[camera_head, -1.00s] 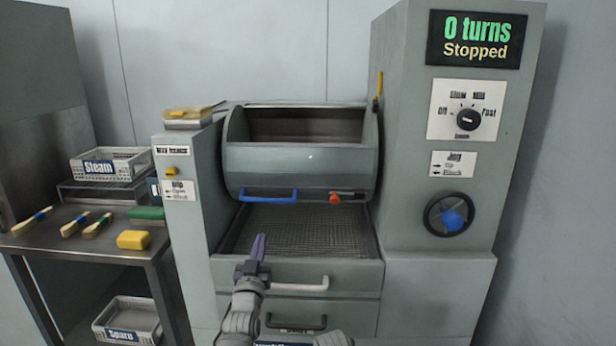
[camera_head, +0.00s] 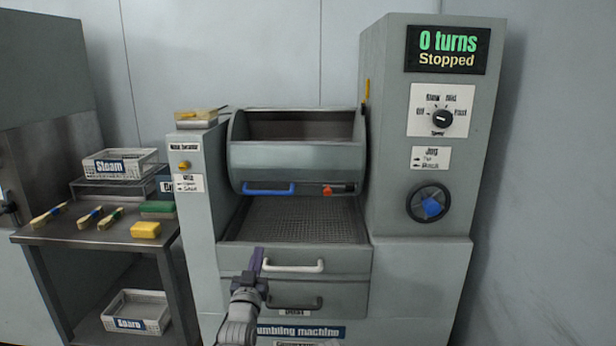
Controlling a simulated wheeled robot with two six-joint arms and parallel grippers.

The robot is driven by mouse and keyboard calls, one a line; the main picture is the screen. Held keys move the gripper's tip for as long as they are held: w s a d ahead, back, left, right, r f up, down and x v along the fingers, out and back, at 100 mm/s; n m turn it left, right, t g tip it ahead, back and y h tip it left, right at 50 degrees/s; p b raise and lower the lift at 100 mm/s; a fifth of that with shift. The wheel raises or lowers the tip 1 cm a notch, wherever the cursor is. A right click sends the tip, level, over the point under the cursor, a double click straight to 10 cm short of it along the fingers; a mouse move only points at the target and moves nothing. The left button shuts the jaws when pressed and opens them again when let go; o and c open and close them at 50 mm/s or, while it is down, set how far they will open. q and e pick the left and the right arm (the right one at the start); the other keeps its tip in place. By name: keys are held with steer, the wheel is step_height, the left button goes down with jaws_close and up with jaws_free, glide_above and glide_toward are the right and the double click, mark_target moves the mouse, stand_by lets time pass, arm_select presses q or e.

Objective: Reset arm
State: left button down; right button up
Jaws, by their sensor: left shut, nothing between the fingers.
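My left gripper (camera_head: 257,262) is shut and empty. It points up in front of the grey tumbling machine (camera_head: 420,275), over the left end of the upper drawer's light handle (camera_head: 293,267) in the picture. I cannot tell whether it touches the handle. The machine's drum (camera_head: 292,160) shows an open mouth, with a blue handle (camera_head: 268,190) and a red-orange catch (camera_head: 328,190) on its front. A mesh tray (camera_head: 305,222) lies below the drum. The display (camera_head: 447,50) reads "0 turns Stopped". My right gripper is out of view.
At left, a metal table (camera_head: 75,237) holds several brushes, a yellow block (camera_head: 146,230), a green block (camera_head: 157,208) and the "Steam" basket (camera_head: 120,165) on a small rack. A "Spare" basket (camera_head: 137,312) sits on the shelf below. The floor at right is out of view.

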arm_select(q)
steer(key=s+d+f+m+g, duration=0.1)
steer(key=s+d+f+g, duration=0.15)
steer(key=f, duration=0.35)
steer(key=s+d+f+g+h, duration=0.1)
steer(key=d+f+g, duration=0.1)
steer(key=f+g, duration=0.25)
steer(key=s+d+f+m+g, duration=0.1)
steer(key=s+d+f+g, duration=0.15)
steer(key=f, duration=0.45)
steer(key=s+f+g+y, duration=0.1)
steer(key=s+f+g, duration=0.25)
steer(key=s, duration=0.35)
steer(key=s+f+m+g+y, duration=0.1)
steer(key=s+f+g, duration=0.1)
steer(key=s+g, duration=0.3)
steer(key=s+f+g+y, duration=0.1)
steer(key=s+f+g, duration=0.15)
steer(key=s, duration=0.55)
step_height(320, 180, up, 30)
steer(key=p, duration=3)
steer(key=shift+s+p, duration=0.3)
steer(key=shift+p, duration=0.1)
steer(key=shift+a, duration=0.1)
